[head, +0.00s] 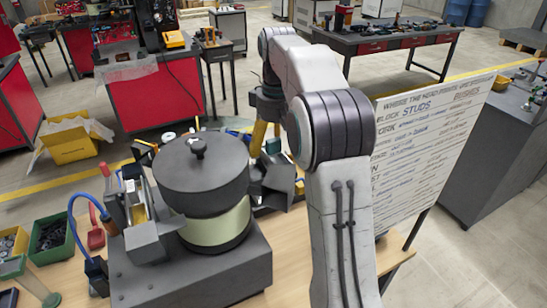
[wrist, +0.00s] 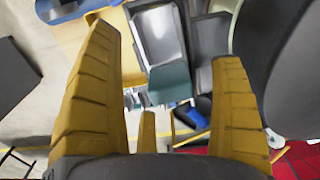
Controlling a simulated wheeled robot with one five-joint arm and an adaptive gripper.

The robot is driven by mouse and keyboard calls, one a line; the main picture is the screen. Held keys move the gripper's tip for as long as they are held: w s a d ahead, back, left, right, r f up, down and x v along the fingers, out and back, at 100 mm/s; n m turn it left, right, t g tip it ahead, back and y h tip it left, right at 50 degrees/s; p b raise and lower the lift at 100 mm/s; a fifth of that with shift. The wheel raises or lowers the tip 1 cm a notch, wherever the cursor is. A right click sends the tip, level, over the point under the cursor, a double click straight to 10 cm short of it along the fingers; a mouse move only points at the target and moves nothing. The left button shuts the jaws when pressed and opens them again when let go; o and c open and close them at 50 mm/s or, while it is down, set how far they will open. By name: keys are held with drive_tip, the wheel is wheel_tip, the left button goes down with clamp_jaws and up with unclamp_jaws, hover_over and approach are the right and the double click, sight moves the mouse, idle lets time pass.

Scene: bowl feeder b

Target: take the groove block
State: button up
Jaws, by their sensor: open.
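I cannot surely pick out the groove block in either view. My gripper (wrist: 165,45) is open, its two ridged yellow fingers spread apart with nothing held between them. In the wrist view, a grey channel-shaped part (wrist: 158,35) and a teal piece (wrist: 170,82) lie beyond the gap between the fingers. In the head view, my gripper (head: 263,138) hangs just right of the bowl feeder (head: 202,165), above dark grey chutes (head: 283,179). My arm hides part of that area.
The feeder stands on a grey base (head: 190,275) on a wooden bench. A green bin (head: 50,238) of dark parts and a red scoop (head: 96,238) are at left. A lettered board (head: 425,145) stands close at right. Red cabinets (head: 120,95) are behind.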

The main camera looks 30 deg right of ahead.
drive_tip(key=shift+f, duration=0.7)
drive_tip(key=shift+c, duration=0.3)
drive_tip(key=c, duration=1.3)
drive_tip(key=shift+r, duration=0.2)
